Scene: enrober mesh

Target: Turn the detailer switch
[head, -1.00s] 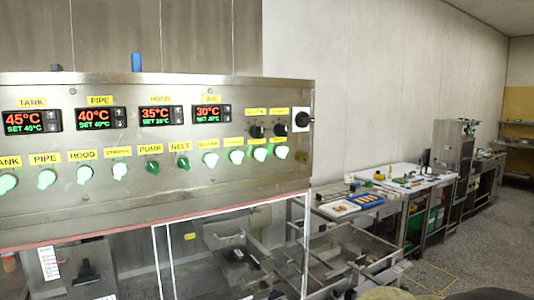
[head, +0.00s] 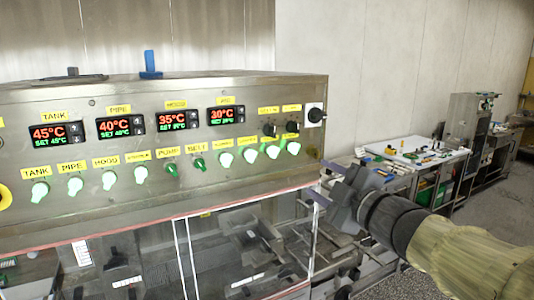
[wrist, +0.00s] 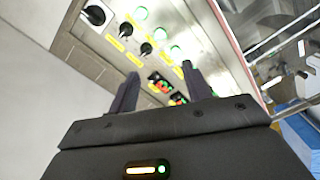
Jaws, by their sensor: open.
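The steel control panel (head: 60,205) fills the left of the head view, with a lower row of mostly lit green knobs under yellow labels. Two black knobs, a left one (head: 270,130) and a right one (head: 292,127), sit at its upper right. Their labels are too blurred to read, so I cannot tell which switch is the detailer. They also show in the wrist view as one black knob (wrist: 126,29) and another (wrist: 146,49). My gripper (head: 325,182) is open and empty at the panel's lower right corner, apart from the knobs. Its two fingers point at the panel in the wrist view (wrist: 160,76).
A larger black rotary switch on a white plate (head: 315,115) is at the panel's right edge. A blue part (head: 150,63) stands on top. Clear guarding and machinery lie below. A worktable (head: 415,152) stands behind on the right.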

